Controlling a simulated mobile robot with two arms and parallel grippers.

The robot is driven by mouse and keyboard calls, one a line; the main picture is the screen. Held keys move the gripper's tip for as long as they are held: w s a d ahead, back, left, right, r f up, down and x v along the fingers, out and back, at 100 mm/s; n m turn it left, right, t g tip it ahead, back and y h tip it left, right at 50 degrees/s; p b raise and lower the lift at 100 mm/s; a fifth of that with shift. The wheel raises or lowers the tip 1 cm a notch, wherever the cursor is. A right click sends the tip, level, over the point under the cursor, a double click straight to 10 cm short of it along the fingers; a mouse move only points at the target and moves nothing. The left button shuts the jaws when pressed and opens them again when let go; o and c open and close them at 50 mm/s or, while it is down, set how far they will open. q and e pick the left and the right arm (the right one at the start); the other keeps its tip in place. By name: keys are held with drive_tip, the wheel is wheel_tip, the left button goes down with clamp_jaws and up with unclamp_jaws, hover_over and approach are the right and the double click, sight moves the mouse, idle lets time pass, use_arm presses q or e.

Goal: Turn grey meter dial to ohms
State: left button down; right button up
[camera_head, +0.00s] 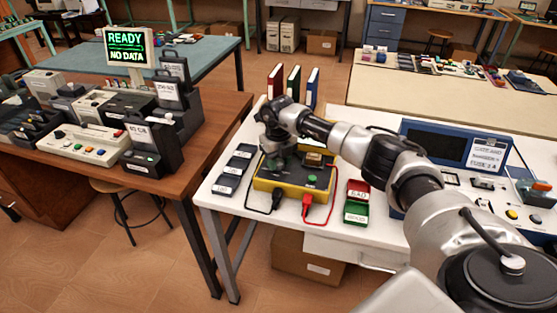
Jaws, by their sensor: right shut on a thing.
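The meter (292,183) has a yellow case and a dark grey face. It lies on the white table, with a black lead and a red lead plugged into its front and a green button on the face. My right arm reaches in from the right, over the table. My right gripper (281,157) points down at the upper left of the meter face and is shut on what appears to be the dial. The gripper hides the dial, so its pointer and setting cannot be read. My left gripper is not in view.
Dark labelled blocks (235,170) stand left of the meter; red and green labelled boxes (357,203) stand to its right. A blue instrument (437,142) is at right. A READY screen (127,46) stands on the brown table.

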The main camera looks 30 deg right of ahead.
sight(278, 162)
drive_tip(key=o, duration=0.9)
wheel_tip(278, 162, up, 11)
drive_tip(key=shift+f+b, duration=0.1)
drive_tip(key=shift+b, duration=0.45)
